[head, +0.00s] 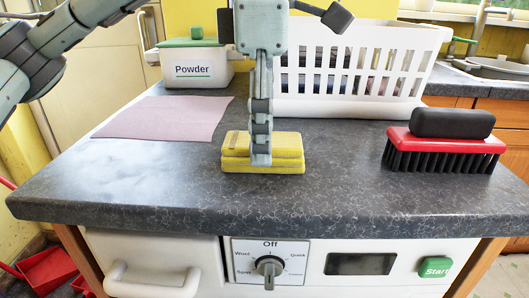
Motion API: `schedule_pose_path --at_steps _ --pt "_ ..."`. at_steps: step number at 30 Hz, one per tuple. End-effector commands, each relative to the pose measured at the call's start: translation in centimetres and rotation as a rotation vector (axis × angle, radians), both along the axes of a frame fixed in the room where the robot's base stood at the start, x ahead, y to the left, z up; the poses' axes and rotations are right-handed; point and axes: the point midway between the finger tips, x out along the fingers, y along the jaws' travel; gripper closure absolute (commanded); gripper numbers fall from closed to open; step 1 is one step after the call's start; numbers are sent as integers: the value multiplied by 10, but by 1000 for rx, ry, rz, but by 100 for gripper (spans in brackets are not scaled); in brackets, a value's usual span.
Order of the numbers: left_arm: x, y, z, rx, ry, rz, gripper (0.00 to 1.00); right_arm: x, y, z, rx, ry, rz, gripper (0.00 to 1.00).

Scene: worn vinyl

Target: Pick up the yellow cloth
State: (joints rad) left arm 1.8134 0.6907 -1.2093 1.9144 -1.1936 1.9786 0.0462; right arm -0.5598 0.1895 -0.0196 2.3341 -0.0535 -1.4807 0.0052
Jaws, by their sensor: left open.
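The yellow cloth (290,146) is folded into a thick, flat pad and lies on the dark countertop near its middle. My left gripper (261,158) points straight down at the cloth. Its fingers show edge-on, one in front of the other, and overlap the middle of the cloth in the picture. The gripper is open. The fingers hide part of the cloth, and I cannot tell whether they touch it. My right gripper is not in view.
A pink sheet (165,118) lies to the left. A white Powder box (192,70) and a white slotted basket (385,65) stand behind. A red brush with black bristles (445,145) is on the right. The counter's front edge is close, above an appliance panel (270,262).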

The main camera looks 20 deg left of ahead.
Motion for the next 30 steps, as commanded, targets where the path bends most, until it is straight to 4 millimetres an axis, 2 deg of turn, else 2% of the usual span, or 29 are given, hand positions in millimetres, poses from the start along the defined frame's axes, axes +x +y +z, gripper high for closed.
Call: schedule_pose_path --at_steps 5,12,24,30 --pt "0 0 -18 -1 0 1 28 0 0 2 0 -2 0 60" --pt "0 0 -20 -1 0 1 28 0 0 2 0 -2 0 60" --pt "0 0 -20 -1 0 1 77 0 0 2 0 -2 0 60" --pt "0 0 -20 -1 0 1 78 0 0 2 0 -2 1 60"
